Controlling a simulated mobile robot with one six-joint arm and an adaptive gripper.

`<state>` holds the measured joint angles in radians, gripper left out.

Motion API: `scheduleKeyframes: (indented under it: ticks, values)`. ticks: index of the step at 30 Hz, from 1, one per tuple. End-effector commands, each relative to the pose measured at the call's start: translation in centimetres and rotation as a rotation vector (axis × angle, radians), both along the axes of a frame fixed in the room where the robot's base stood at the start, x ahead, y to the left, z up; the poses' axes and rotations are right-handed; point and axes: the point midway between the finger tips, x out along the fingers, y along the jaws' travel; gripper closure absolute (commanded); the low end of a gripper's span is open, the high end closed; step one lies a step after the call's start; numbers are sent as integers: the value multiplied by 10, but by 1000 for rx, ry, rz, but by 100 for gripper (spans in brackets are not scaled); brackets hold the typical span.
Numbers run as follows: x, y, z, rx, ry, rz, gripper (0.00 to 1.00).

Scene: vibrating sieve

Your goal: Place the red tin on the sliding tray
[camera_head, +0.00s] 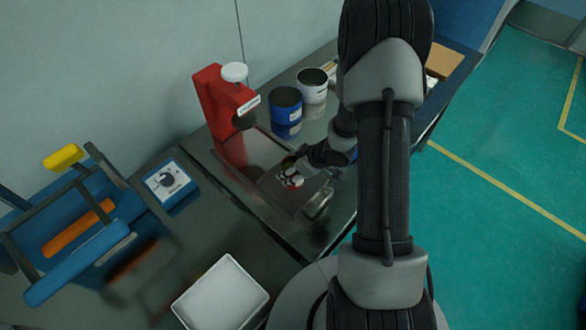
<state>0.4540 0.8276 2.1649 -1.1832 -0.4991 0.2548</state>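My gripper (291,174) is low over a dark flat tray (282,196) at the foot of a red stand (222,105). A small red and white thing (291,181) shows at the fingertips, right at the tray. It may be the red tin, but it is too small and too covered to be sure. I cannot tell whether the fingers are closed on it or whether it touches the tray. The gripper's far side is hidden by its own links.
A blue tin (285,106) and a white tin (312,86) stand behind the gripper. A control box (171,186) with a dial and a blue frame (75,262) with a yellow handle are at left. A white square bin (221,296) is in front.

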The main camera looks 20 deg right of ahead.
Motion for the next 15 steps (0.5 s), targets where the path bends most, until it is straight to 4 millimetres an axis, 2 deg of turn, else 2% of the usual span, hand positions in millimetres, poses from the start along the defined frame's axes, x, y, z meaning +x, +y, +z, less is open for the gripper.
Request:
scheduleKeyframes:
  ticks: [7, 15]
  values:
    - [0, 0, 0, 0, 0, 0, 23]
    - [0, 0, 0, 0, 0, 0, 23]
